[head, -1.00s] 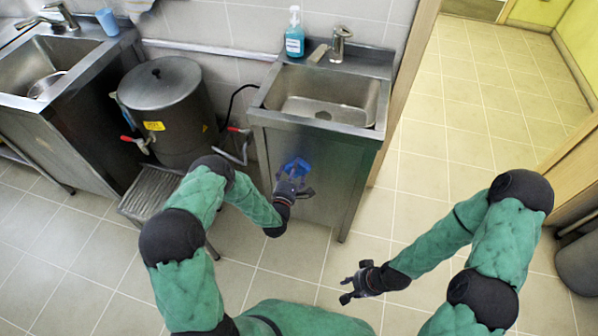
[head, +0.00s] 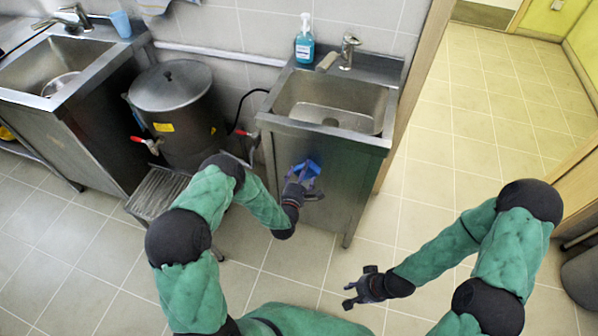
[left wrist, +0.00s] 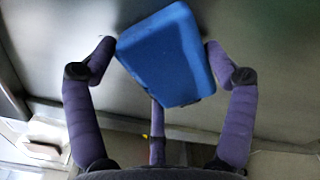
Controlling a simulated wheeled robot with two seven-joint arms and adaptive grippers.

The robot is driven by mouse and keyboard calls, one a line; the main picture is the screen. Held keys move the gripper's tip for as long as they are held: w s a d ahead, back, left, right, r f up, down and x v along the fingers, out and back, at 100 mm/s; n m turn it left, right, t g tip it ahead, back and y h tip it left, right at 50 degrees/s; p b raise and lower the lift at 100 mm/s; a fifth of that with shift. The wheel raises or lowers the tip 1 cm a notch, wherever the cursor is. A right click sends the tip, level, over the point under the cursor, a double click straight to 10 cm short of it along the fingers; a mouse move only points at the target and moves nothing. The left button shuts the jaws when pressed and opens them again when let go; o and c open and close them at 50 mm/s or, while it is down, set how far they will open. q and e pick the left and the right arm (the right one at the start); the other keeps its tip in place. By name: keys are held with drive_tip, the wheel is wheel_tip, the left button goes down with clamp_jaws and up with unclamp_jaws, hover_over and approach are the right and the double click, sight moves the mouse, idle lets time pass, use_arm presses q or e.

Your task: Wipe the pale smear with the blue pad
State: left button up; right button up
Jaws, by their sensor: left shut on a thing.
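The blue pad (head: 308,166) is held by my left gripper (head: 304,184) in front of the steel front panel of the small sink cabinet (head: 342,190). In the left wrist view the blue pad (left wrist: 168,55) sits between the purple fingers of the gripper (left wrist: 163,62), its broad face towards the grey panel. I cannot tell whether it touches the panel. The pale smear cannot be made out in either view; the pad or gripper may hide it. My right gripper (head: 362,287) is empty with fingers apart, low over the floor, right of the cabinet's front.
A large steel boiler (head: 176,112) with red-handled taps stands left of the cabinet, with a slatted stand (head: 158,191) before it. A soap bottle (head: 304,42) stands behind the small basin (head: 330,102).

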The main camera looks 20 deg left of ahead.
use_arm(q)
drive_tip(key=d, duration=0.5)
drive_tip(key=shift+s+d, duration=0.1)
drive_tip(key=shift+d, duration=0.15)
idle(0.3)
drive_tip(key=s, duration=0.6)
drive_tip(key=shift+a+p, duration=0.15)
drive_tip(key=shift+p, duration=0.2)
drive_tip(key=shift+s, duration=0.2)
drive_tip(key=shift+s, duration=1.4)
drive_tip(key=shift+a, duration=0.1)
